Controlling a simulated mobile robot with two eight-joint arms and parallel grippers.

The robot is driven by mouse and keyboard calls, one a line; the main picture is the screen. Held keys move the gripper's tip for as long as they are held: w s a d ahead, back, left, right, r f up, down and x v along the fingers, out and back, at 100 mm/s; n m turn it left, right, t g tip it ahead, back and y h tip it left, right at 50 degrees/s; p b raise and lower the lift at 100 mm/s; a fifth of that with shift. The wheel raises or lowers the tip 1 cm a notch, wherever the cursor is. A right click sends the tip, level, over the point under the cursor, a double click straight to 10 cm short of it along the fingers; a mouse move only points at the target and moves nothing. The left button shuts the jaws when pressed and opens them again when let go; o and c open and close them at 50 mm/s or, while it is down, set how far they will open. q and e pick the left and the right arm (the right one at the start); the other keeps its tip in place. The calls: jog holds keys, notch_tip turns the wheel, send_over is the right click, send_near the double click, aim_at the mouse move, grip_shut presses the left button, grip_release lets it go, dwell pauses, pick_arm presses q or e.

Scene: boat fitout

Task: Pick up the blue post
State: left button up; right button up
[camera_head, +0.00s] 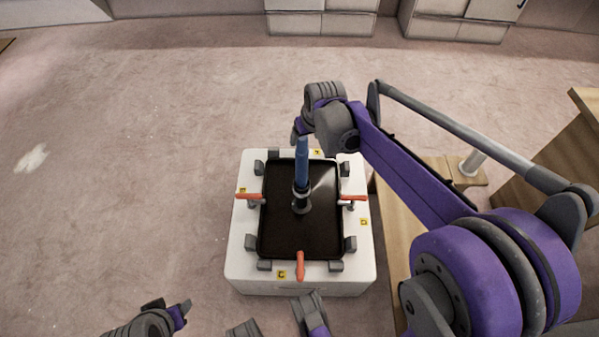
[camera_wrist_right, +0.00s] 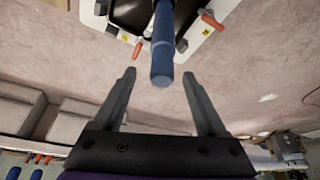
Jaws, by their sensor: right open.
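The blue post (camera_head: 302,165) stands upright in a dark round holder on the black tray (camera_head: 280,235) of a white box. My right gripper (camera_head: 299,131) is close to the post's upper end in the head view; its fingers are mostly hidden by the wrist there. In the right wrist view my right gripper (camera_wrist_right: 160,76) is open and empty. The rounded end of the blue post (camera_wrist_right: 162,62) lies in line with the gap between its fingertips.
Orange-red handles (camera_head: 300,265) and grey clamps (camera_head: 350,244) ring the tray on the white box (camera_head: 245,270). A wooden bench (camera_head: 396,240) stands right of the box, partly behind my right arm. Pale cabinets (camera_head: 320,22) stand at the back. The floor to the left is clear.

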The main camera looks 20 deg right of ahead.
aim_at(305, 139)
jog(key=x, duration=0.3)
jog(key=shift+f+b, duration=0.1)
jog(key=shift+b, duration=0.3)
jog(key=b+x, duration=0.2)
jog(key=x, duration=0.2)
jog(key=shift+w+a+f, duration=0.15)
jog(key=shift+w+f, duration=0.15)
jog(key=shift+f, duration=0.05)
grip_shut()
jog(key=shift+r, duration=0.1)
dwell(0.6)
